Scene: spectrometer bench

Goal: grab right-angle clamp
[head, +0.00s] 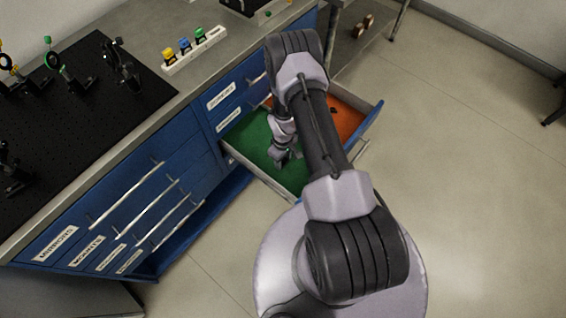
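My gripper (281,157) points down into the open drawer (285,187), over its green-lined left part (253,138). It is small and partly dark in this view, so I cannot tell whether its fingers are open or shut, or whether anything is between them. A small dark item (333,109) lies on the orange-lined right part (346,118). It is too small for me to tell whether it is the right-angle clamp. My arm crosses the drawer and hides its middle.
The blue cabinet (188,170) has several shut drawers with long bar handles. On its top are a black board (75,115) with optics mounts and a white rack (195,51) with yellow, blue and green pieces. Floor at right (470,170) is clear.

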